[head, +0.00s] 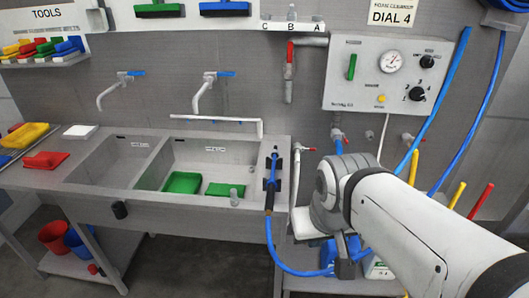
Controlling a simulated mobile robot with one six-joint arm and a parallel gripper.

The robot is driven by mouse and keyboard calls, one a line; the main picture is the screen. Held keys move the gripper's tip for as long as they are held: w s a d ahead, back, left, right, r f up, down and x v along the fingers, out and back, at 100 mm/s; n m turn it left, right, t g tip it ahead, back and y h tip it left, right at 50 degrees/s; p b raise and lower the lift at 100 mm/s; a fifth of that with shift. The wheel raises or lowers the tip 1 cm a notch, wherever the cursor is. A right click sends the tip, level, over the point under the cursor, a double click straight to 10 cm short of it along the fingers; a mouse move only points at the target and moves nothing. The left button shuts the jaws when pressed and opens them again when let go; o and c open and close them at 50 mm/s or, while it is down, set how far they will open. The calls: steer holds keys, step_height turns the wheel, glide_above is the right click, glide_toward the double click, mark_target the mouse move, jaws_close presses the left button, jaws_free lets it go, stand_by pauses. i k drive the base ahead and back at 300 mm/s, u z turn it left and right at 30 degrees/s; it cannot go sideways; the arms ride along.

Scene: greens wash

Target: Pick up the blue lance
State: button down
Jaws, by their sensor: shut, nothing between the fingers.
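The blue lance (270,183) rests upright in a dark clip at the right end of the sink unit. It has a thin blue tip, a dark body and a brownish lower end, from which a blue hose (283,262) loops down to the right. My gripper (344,268) shows only in part, as a dark shape pointing down below my white wrist. It is to the right of the lance and apart from it. It is shut with nothing visible in it, and its fingertips are hard to make out.
The double sink (112,162) holds green pads (183,182) in its right basin. Wall taps (205,92) stand above it. A control panel (378,75) hangs at the upper right. Coloured handles (481,200) stand behind my arm. A red bucket (54,238) sits on the lower shelf.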

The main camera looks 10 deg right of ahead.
mark_target(271, 184)
steer(key=i, duration=0.55)
steer(key=z, duration=1.1)
steer(key=k, duration=1.5)
steer(key=u, duration=0.55)
steer(key=i, duration=1)
steer(key=u, duration=0.1)
